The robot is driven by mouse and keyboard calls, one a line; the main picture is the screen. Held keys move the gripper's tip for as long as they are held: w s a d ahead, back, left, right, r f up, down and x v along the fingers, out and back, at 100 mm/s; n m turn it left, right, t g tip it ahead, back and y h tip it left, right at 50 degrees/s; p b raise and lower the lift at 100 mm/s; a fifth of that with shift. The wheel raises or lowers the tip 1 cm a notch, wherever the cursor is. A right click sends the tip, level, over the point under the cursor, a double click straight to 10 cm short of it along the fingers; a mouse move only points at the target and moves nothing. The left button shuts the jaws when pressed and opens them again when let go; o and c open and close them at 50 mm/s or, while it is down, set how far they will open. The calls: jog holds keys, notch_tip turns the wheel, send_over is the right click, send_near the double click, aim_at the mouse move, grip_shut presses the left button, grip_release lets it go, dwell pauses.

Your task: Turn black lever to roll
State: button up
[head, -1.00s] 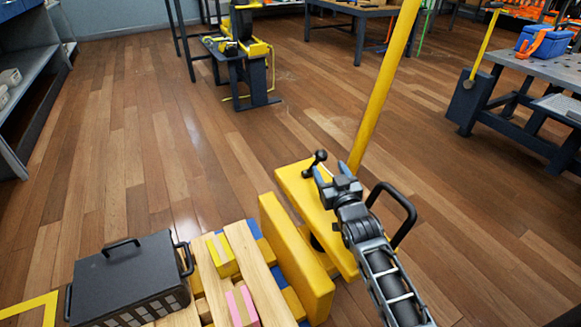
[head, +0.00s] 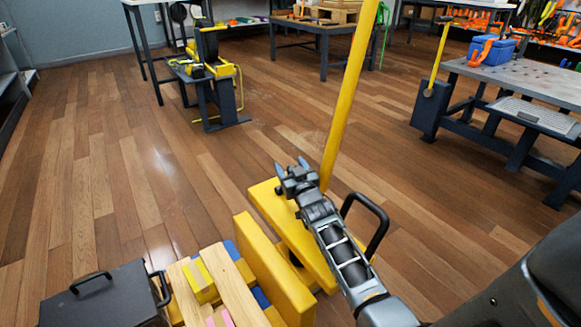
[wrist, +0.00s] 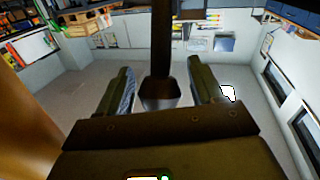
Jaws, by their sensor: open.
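In the head view my gripper (head: 291,166) is over the yellow machine body (head: 264,203), left of the foot of its tall yellow post (head: 346,95). The black lever is hidden behind my gripper in the head view. In the wrist view a dark rod (wrist: 163,45), which looks like the lever, runs down between my two fingers and ends in a grey block. My fingers (wrist: 160,90) are apart, one on each side of it, with gaps showing. I cannot tell how far the rod is from the fingers in depth.
A black handle (head: 379,225) stands right of my forearm. A yellow slab (head: 262,265), wooden planks (head: 238,280) and a dark box (head: 105,298) lie at lower left. A grey workbench (head: 520,85) stands at right. Wooden floor (head: 110,170) is clear at left.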

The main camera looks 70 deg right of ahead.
grip_shut()
dwell(0.6)
